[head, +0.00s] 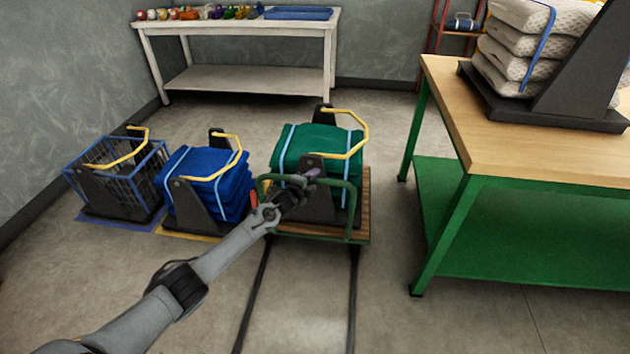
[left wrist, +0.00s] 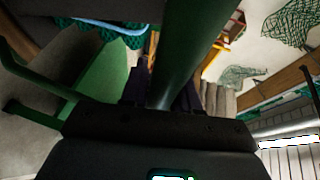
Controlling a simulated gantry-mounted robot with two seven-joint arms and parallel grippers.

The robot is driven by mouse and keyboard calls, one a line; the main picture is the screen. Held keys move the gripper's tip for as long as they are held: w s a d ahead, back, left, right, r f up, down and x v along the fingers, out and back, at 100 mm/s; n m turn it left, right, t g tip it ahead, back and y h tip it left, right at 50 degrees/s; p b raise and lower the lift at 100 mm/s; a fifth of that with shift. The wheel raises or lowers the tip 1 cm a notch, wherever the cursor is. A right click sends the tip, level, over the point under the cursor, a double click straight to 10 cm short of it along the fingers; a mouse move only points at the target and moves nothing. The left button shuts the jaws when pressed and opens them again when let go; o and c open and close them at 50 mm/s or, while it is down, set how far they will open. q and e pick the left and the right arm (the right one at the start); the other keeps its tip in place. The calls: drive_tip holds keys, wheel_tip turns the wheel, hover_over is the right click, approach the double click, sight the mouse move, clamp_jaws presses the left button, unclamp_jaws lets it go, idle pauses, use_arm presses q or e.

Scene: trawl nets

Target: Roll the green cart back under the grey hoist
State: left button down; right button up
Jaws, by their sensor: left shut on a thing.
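The green cart (head: 351,216) stands in the middle of the head view, with a green tube handle at its near side and a wooden deck. It carries a strapped green net bundle (head: 335,146) in a dark cradle with a yellow bail. My left gripper (head: 306,181) is shut on the cart's handle bar from the near side. In the left wrist view the green bar (left wrist: 194,45) runs up from the jaws of my left gripper (left wrist: 172,100). I cannot make out a grey hoist in either view. My right gripper is out of view.
Two dark floor rails (head: 353,300) run from the cart toward me, with bare floor between them. A strapped blue bundle (head: 208,185) and a blue wire basket (head: 118,180) stand left. A green-legged workbench (head: 455,230) stands right, and a white table (head: 240,24) behind.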

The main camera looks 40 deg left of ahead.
use_arm(q)
drive_tip(key=c, duration=1.1)
unclamp_jaws()
drive_tip(key=shift+c, duration=0.2)
drive_tip(key=shift+o, duration=1.1)
drive_tip(key=shift+w+a, duration=0.1)
drive_tip(key=shift+w, duration=0.1)
drive_tip(key=shift+s+r+p, duration=0.2)
drive_tip(key=shift+s+p, duration=0.35)
drive_tip(key=shift+s, duration=0.05)
drive_tip(key=p+v, duration=0.6)
drive_tip(key=v, duration=0.3)
drive_tip(key=shift+s, duration=0.3)
drive_tip(key=shift+r, duration=0.1)
